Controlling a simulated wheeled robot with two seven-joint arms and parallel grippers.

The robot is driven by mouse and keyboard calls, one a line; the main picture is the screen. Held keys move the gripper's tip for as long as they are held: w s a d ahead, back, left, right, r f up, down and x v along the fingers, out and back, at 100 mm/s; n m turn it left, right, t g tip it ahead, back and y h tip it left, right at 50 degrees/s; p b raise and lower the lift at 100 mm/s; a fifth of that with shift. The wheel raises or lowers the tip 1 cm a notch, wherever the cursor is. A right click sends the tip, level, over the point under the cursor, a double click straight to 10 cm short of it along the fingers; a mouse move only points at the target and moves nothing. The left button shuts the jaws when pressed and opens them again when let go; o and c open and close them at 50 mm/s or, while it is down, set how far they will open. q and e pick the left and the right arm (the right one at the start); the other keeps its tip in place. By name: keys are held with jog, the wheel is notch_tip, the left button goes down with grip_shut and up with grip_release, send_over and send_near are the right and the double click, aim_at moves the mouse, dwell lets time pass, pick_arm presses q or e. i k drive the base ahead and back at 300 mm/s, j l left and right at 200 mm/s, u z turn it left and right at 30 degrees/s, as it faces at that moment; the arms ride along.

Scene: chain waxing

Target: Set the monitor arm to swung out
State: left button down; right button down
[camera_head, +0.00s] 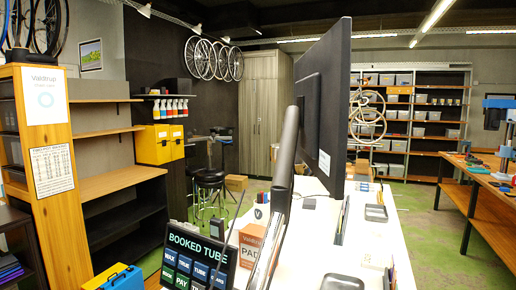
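A large black monitor (337,100) stands upright over the white counter, turned nearly edge-on to me with its back facing left. A grey bar (283,165), apparently part of the monitor arm, rises steeply in front of the back of the monitor and leans slightly right. Its lower end runs down toward the bottom edge of the picture. I cannot tell exactly how the joints of the arm are angled or where it meets the monitor. Neither of my grippers is in view.
The white counter (385,235) holds dark trays (376,213). A wooden shelf unit (95,135) is at left, a workbench (490,185) at right. Green floor (430,240) lies between counter and workbench.

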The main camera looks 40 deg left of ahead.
aim_at(282, 197)
jog(key=k+j, duration=0.1)
jog(key=j, duration=0.35)
jog(key=k+j, duration=0.1)
jog(key=j, duration=0.8)
jog(key=k+j, duration=0.15)
jog(key=j, duration=0.35)
jog(key=k+j, duration=0.1)
jog(key=j, duration=0.35)
